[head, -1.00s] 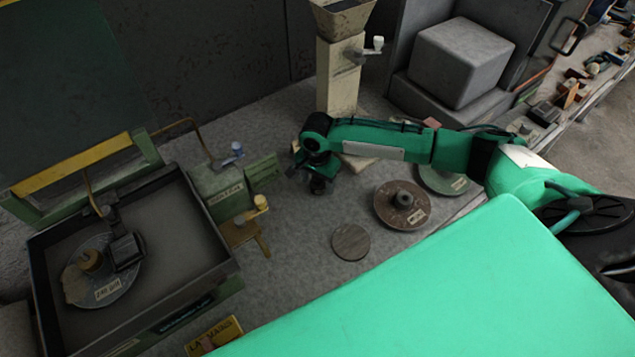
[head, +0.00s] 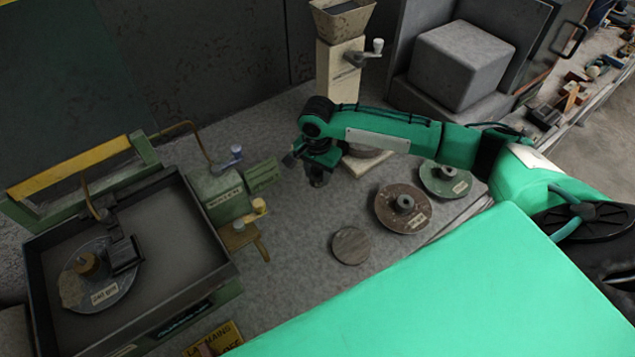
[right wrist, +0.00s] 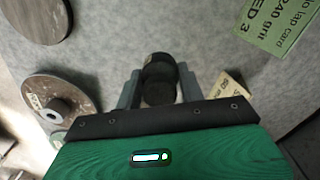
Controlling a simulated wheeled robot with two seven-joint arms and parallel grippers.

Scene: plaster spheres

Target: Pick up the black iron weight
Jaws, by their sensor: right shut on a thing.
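The black iron weight (right wrist: 159,72) is a small dark rounded piece. In the right wrist view it sits between the two fingers of my right gripper (right wrist: 160,88), which is shut on it. In the head view my right gripper (head: 317,167) points down over the grey bench, and the weight's dark lower end shows beneath it. The rest of the weight is hidden by the gripper there. I cannot tell for certain how far it is clear of the bench. My left gripper is not in view.
A brown disc with a hub (head: 403,207), a green disc (head: 445,180) and a plain round plate (head: 351,246) lie to the right and front. A green box (head: 217,194) stands at the left, beside a deep tray (head: 210,225). A cream column (head: 338,80) stands behind.

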